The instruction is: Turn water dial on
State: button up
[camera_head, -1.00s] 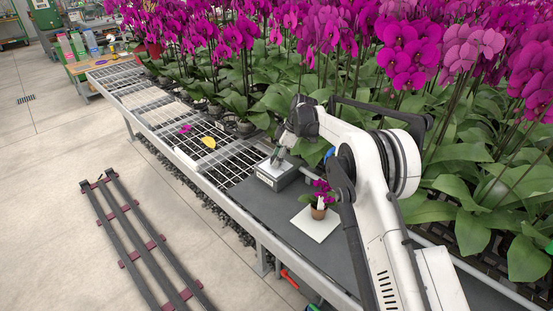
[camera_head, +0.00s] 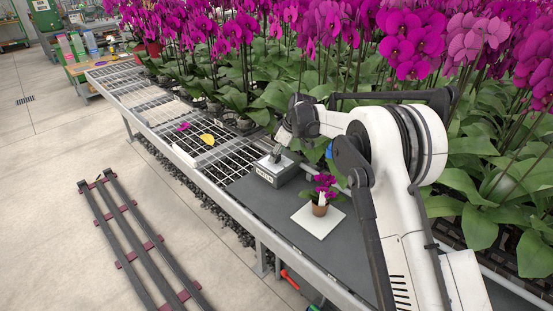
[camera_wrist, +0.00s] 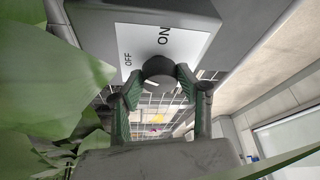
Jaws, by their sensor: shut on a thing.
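The water dial (camera_wrist: 158,68) is a dark round knob on a white plate (camera_wrist: 128,58) marked OFF and ON, on a grey box. In the wrist view my gripper (camera_wrist: 158,82) has its two green-padded fingers shut on the dial, one on each side. Which label the dial points to cannot be told. In the head view the grey control box (camera_head: 277,172) sits on the bench, and my gripper (camera_head: 276,157) reaches down to its top; the dial is hidden there.
A small potted orchid (camera_head: 320,196) stands on a white square mat (camera_head: 312,223) to the right of the box. Tall orchids with broad leaves (camera_wrist: 45,90) crowd close behind. A yellow item (camera_head: 207,140) and a magenta one lie on the wire bench.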

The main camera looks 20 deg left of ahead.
jog(key=m+t+b, duration=0.1)
jog(key=m, duration=0.2)
jog(key=m+t+h+b, duration=0.1)
jog(key=m, duration=0.2)
jog(key=shift+s+m+b, duration=0.15)
jog(key=shift+m+b, duration=0.15)
jog(key=shift+b, duration=0.1)
jog(key=m+t+h, duration=0.1)
jog(key=m, duration=0.2)
jog(key=m+h+b, duration=0.1)
jog(key=m, duration=0.2)
jog(key=shift+a+t, duration=0.1)
jog(key=shift+t, duration=0.3)
jog(key=o, duration=1.1)
jog(key=shift+o, duration=0.2)
jog(key=shift+r, duration=0.15)
jog(key=v, duration=1.1)
jog(key=shift+r, duration=0.4)
jog(key=shift+s, duration=0.1)
